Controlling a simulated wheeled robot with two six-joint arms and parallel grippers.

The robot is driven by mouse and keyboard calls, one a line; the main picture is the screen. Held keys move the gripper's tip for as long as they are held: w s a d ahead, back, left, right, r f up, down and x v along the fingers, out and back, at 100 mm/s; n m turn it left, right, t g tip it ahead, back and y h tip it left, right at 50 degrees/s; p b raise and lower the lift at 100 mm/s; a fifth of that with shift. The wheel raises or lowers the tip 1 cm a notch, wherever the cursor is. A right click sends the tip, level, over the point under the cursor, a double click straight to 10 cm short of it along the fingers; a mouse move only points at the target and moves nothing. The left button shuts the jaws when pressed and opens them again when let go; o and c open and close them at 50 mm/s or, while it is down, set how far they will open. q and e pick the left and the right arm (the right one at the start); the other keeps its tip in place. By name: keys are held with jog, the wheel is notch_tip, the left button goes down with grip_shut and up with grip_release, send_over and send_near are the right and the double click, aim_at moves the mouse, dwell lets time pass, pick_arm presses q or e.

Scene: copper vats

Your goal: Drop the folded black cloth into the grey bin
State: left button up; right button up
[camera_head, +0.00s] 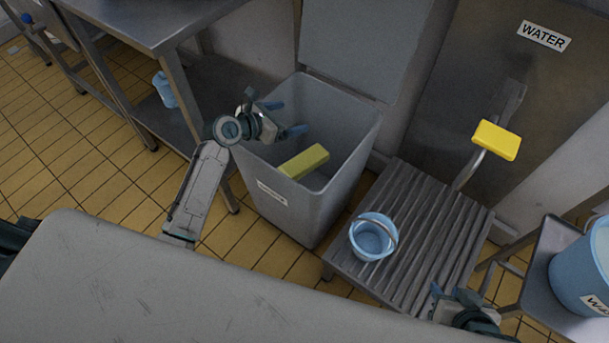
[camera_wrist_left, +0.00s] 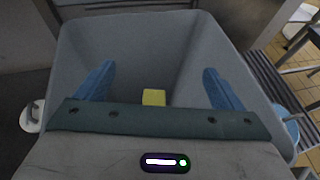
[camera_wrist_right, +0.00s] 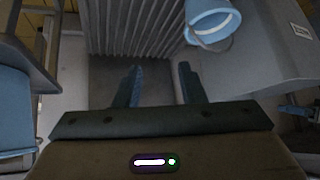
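The grey bin (camera_head: 277,203) stands upright with its lid (camera_head: 355,45) raised behind it and a label on its front. My left gripper (camera_head: 285,118) is over the bin's mouth, open, with its blue fingers wide apart and nothing between them. The left wrist view looks down into the bin (camera_wrist_left: 75,50). A yellow block (camera_head: 304,162) is inside the bin and also shows in the left wrist view (camera_wrist_left: 153,97). I see no folded black cloth in any view. My right gripper (camera_head: 453,294) is open and empty by the slatted stand's front right corner.
A light blue bucket (camera_head: 373,237) stands on the slatted stand (camera_head: 432,222) right of the bin. A yellow-handled lever (camera_head: 497,140) rises behind it. A larger blue tub (camera_head: 585,268) is at far right. A steel table (camera_head: 150,18) is at back left; a pale surface (camera_head: 150,290) fills the front.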

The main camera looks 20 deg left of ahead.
pick_arm(q)
jog(key=p+v, duration=0.2)
jog(key=v, duration=0.8)
jog(key=shift+s+a+r, duration=0.2)
jog(key=shift+s, duration=0.1)
pick_arm(e)
jog(key=shift+s+d+r+g+h, duration=0.4)
jog(key=shift+s+d+r+g, duration=0.35)
jog(key=shift+g, duration=0.35)
jog(key=shift+w, duration=0.1)
